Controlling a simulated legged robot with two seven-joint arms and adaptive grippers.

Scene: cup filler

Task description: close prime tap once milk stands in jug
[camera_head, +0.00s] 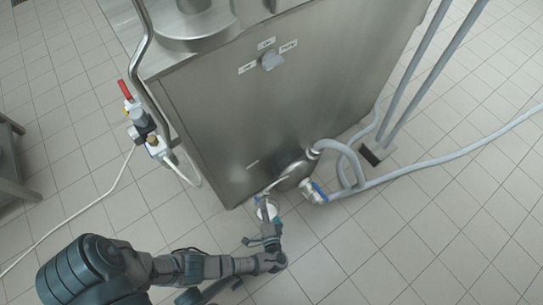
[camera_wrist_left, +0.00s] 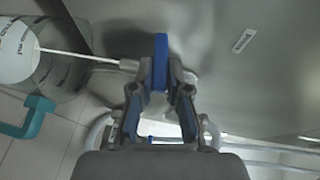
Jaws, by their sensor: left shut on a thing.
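The prime tap has a blue lever (camera_wrist_left: 160,62) low on the steel machine. In the left wrist view my left gripper (camera_wrist_left: 160,95) has its two fingers on either side of this lever and is shut on it. A thin white stream (camera_wrist_left: 80,56) runs from the tap's spout into a clear jug (camera_wrist_left: 65,72) with a teal handle (camera_wrist_left: 30,118). White milk (camera_wrist_left: 15,50) shows in the jug. My right gripper is not in view.
The steel machine (camera_head: 270,110) fills the middle. A blue-handled valve (camera_head: 318,191) with a grey hose (camera_head: 440,160) sits right of the jug. A red-handled valve (camera_head: 125,90) is at the left, with a white hose (camera_head: 110,190). The tiled floor (camera_head: 400,240) in front is largely clear.

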